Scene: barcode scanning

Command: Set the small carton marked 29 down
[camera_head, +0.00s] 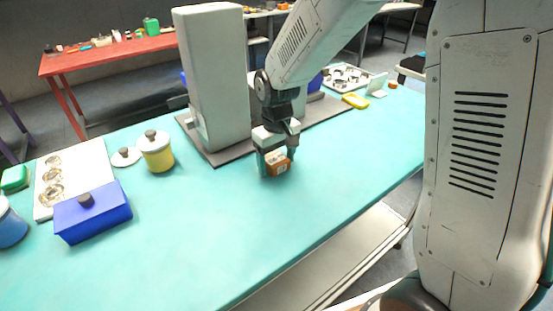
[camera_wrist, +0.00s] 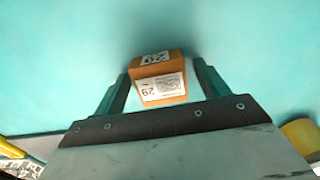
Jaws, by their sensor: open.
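The small carton marked 29 (camera_head: 278,165) is orange-brown with white labels. It appears to rest on the teal table, beside the base plate of the white machine. In the wrist view the carton (camera_wrist: 158,80) lies between my two fingers, and its label number shows upside down. My gripper (camera_head: 276,162) is open around the carton, pointing down at the table. In the wrist view a gap shows between the carton and the right finger of my gripper (camera_wrist: 160,82); the left finger is very close to it. The carton's underside is hidden.
The tall white machine (camera_head: 212,80) stands on a dark base plate just behind my gripper. A blue box (camera_head: 92,213), a yellow jar (camera_head: 157,156) and a white board (camera_head: 85,170) are at the left. The teal table (camera_head: 230,245) is clear in front.

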